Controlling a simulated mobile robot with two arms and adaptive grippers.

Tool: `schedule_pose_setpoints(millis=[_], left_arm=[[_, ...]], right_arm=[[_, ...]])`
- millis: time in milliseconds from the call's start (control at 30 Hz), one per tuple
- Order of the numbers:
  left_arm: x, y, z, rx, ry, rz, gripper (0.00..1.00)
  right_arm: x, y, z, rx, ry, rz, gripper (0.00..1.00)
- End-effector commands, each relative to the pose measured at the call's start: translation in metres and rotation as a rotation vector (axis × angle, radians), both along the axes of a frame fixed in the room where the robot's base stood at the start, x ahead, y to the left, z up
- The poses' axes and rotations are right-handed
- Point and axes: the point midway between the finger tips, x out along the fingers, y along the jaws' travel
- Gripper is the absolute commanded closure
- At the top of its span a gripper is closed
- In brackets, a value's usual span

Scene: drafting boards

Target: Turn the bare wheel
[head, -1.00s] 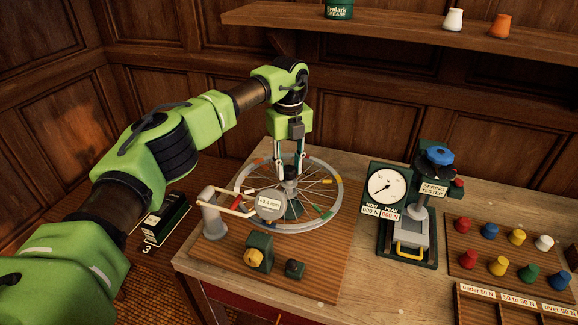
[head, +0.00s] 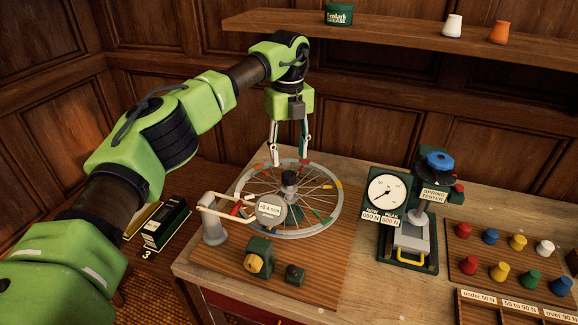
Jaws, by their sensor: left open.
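The bare wheel (head: 334,213) lies flat above a wooden board, its hub (head: 289,184) on a stand in the middle. It has a grey rim and thin spokes, with several coloured marks in red, yellow, green and orange. A round gauge (head: 270,209) on a grey post reaches over the near left of the rim; its display seems to read -0.4 mm. My left gripper (head: 289,163) is open, fingers pointing down at the far side of the wheel, beyond the hub. I cannot tell whether the fingertips touch the rim. My right gripper is not in view.
A spring tester (head: 412,226) with a dial stands right of the wheel. Several coloured pegs stand on a board (head: 470,267) at the right. A green block with a yellow knob (head: 257,263) sits in front of the wheel. A shelf (head: 400,42) runs behind.

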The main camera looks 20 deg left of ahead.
Motion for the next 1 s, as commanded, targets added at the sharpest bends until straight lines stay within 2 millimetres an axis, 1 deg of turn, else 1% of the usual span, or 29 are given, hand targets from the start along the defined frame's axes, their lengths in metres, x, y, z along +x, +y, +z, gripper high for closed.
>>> schedule_pose_setpoints(millis=[33, 100, 200, 333, 500, 1000], left_arm=[[0.0, -0.001, 0.012, -0.001, -0.004, -0.001, 0.55], [0.001, -0.001, 0.026, 0.0, -0.003, 0.001, 0.55], [0.001, 0.0, 0.041, 0.0, -0.003, 0.002, 0.55], [0.0, 0.0, 0.053, 0.001, -0.002, 0.0, 0.55], [0.0, 0.0, 0.057, 0.001, -0.001, 0.001, 0.55], [0.0, 0.0, 0.057, 0.0, 0.0, 0.0, 0.55]], right_arm=[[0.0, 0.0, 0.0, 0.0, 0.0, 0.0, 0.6], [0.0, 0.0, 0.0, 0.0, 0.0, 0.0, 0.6], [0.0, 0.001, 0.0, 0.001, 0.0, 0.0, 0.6], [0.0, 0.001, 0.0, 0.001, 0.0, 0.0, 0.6], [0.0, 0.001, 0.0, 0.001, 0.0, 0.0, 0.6], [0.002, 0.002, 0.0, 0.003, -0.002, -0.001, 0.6]])
